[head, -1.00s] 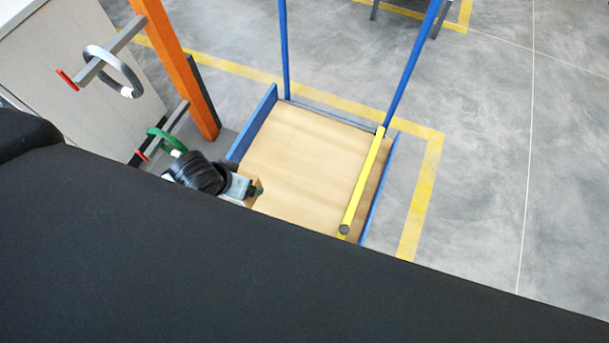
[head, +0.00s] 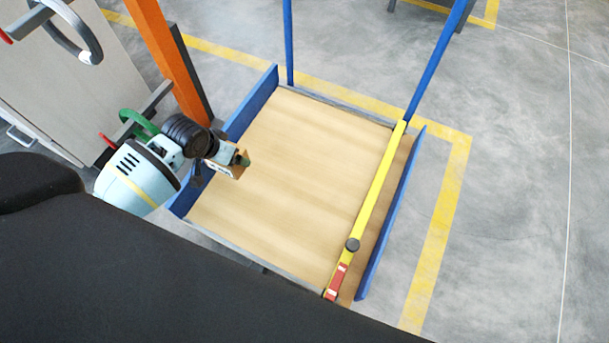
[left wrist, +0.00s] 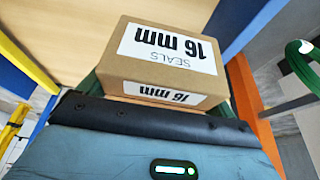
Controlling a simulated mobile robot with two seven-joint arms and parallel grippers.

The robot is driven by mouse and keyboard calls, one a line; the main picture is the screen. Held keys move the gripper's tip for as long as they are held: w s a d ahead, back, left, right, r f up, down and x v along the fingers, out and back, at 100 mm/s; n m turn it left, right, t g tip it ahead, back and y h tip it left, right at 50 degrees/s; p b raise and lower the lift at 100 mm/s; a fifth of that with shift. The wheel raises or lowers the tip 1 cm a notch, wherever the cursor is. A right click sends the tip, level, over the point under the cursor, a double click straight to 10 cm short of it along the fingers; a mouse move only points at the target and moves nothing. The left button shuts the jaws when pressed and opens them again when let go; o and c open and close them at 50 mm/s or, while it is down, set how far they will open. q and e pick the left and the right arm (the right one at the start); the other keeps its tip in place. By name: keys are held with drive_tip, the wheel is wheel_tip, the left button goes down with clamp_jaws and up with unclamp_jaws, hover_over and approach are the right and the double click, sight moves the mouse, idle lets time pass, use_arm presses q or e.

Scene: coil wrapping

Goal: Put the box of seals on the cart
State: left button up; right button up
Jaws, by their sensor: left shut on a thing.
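The box of seals (left wrist: 165,62) is a brown carton with white labels reading "SEALS" and "16 mm", upside down in the left wrist view. My left gripper (head: 238,164) is shut on it; in the head view only a small part of the box (head: 229,172) shows. The cart (head: 290,180) has a bare wooden deck, blue side boards and blue uprights. My left gripper holds the box over the left part of the deck. I cannot tell the gap between box and deck. My right gripper is not in view.
A yellow bar (head: 378,195) with a red end piece runs along the deck's right side. An orange post (head: 167,60) and a rack arm with a green coil (head: 138,124) stand left of the cart. Most of the deck is clear.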

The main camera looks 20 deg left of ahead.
use_arm(q)
drive_tip(key=shift+w+a+f, duration=0.2)
drive_tip(key=shift+w+f, duration=0.1)
drive_tip(key=shift+f, duration=0.05)
drive_tip(key=shift+w, duration=0.1)
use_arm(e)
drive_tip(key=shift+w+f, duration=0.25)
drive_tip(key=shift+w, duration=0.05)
use_arm(q)
wheel_tip(320, 180, down, 5)
drive_tip(key=b, duration=0.2)
drive_tip(key=shift+b, duration=0.4)
wheel_tip(320, 180, down, 5)
drive_tip(key=b, duration=0.2)
drive_tip(key=shift+b, duration=0.35)
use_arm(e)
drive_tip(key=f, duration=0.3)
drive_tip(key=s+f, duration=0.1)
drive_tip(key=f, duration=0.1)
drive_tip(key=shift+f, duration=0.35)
use_arm(q)
drive_tip(key=shift+f, duration=0.1)
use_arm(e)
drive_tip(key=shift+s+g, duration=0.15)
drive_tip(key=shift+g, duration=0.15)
